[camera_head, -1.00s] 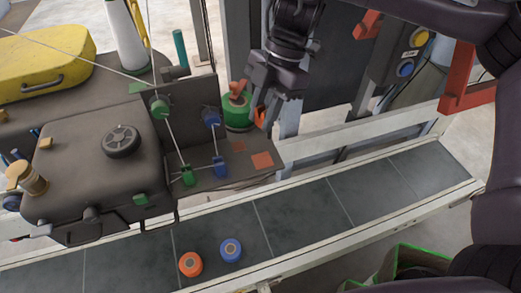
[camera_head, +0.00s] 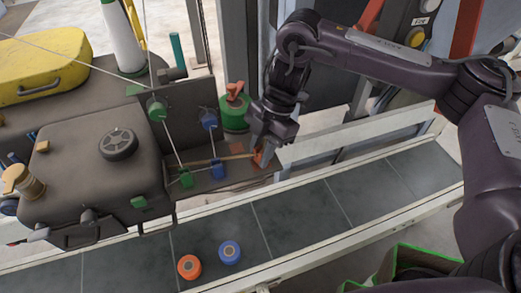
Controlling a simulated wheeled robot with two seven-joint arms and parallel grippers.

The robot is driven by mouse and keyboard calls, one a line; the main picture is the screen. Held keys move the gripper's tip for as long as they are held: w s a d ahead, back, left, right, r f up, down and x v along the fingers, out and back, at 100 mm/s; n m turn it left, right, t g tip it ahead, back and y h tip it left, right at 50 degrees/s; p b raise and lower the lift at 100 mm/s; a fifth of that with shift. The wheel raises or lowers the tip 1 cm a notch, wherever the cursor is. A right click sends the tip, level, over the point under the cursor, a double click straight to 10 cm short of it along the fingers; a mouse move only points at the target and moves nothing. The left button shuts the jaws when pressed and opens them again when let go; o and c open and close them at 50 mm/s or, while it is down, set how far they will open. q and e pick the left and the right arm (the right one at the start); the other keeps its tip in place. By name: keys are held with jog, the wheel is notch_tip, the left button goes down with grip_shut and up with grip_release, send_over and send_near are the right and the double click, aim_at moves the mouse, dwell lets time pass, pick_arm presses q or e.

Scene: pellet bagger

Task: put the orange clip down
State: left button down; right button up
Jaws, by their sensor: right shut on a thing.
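The orange clip (camera_head: 258,158) is between the fingers of my right gripper (camera_head: 262,152), low over the right end of the dark machine shelf. The fingers hide part of it. I cannot tell whether the clip touches the shelf. An orange patch (camera_head: 239,158) on the shelf lies just left of the clip. A green clip (camera_head: 186,179) and a blue clip (camera_head: 218,170) stand on the shelf to the left, each with a cord running up to it. My left gripper is not in view.
A green spool (camera_head: 234,117) with an orange top stands behind the shelf. An orange spool (camera_head: 189,267) and a blue spool (camera_head: 230,252) sit on the grey conveyor (camera_head: 300,215) in front. The conveyor's right part is clear. A yellow case (camera_head: 45,65) lies at the back left.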

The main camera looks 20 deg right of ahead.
jog(key=shift+s+f, duration=0.1)
jog(key=shift+f, duration=0.1)
jog(key=o, duration=1)
jog(key=shift+r, duration=0.1)
jog(key=shift+c, duration=0.2)
jog(key=shift+r, duration=0.15)
jog(key=v, duration=1.2)
